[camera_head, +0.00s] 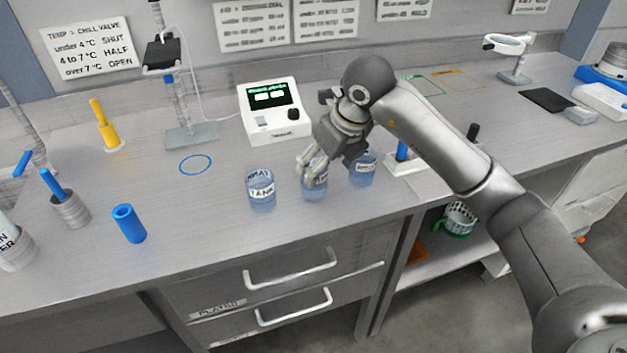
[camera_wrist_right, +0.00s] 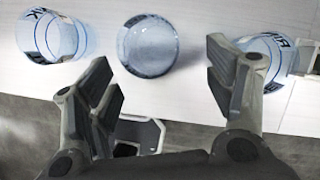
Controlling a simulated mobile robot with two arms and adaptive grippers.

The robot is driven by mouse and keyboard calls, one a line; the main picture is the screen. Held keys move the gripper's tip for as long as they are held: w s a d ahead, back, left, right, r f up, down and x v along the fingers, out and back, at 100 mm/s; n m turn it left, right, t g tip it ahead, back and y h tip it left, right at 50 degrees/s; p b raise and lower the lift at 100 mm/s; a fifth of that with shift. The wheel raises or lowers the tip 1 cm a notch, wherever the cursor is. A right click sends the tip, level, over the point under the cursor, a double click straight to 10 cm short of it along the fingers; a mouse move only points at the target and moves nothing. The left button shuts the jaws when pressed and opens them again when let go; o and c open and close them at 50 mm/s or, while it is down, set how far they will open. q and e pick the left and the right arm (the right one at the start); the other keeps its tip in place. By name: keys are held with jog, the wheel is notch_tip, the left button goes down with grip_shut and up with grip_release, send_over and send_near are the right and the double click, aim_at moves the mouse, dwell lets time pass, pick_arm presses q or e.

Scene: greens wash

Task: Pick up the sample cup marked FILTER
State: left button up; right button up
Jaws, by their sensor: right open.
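Three clear blue-tinted cups stand in a row near the counter's front edge. The left cup (camera_head: 261,190) has a label whose lower line reads TANK. The middle cup (camera_head: 316,192) is partly covered by my right gripper (camera_head: 315,168). The right cup (camera_head: 363,168) has a label I cannot read surely in the head view. In the right wrist view the right cup (camera_wrist_right: 271,62) shows letters like FI, partly cut off. The middle cup (camera_wrist_right: 147,48) shows no readable label there and lies between the open fingers of my right gripper (camera_wrist_right: 160,85), which are empty. My left gripper is out of view.
A white meter (camera_head: 273,112) stands behind the cups. A blue tube (camera_head: 129,224) stands to the left. Bare counter lies between the tube and the left cup. Drawers with handles (camera_head: 290,270) are below the front edge.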

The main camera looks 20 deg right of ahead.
jog(key=x, duration=0.1)
jog(key=p+x, duration=0.1)
jog(key=x, duration=0.3)
jog(key=shift+a, duration=0.4)
jog(key=shift+w+f, duration=0.15)
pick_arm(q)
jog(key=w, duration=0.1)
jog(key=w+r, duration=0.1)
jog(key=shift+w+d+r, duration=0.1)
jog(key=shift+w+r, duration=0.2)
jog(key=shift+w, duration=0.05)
pick_arm(e)
jog(key=c, duration=0.4)
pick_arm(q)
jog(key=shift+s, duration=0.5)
pick_arm(e)
jog(key=c, duration=0.6)
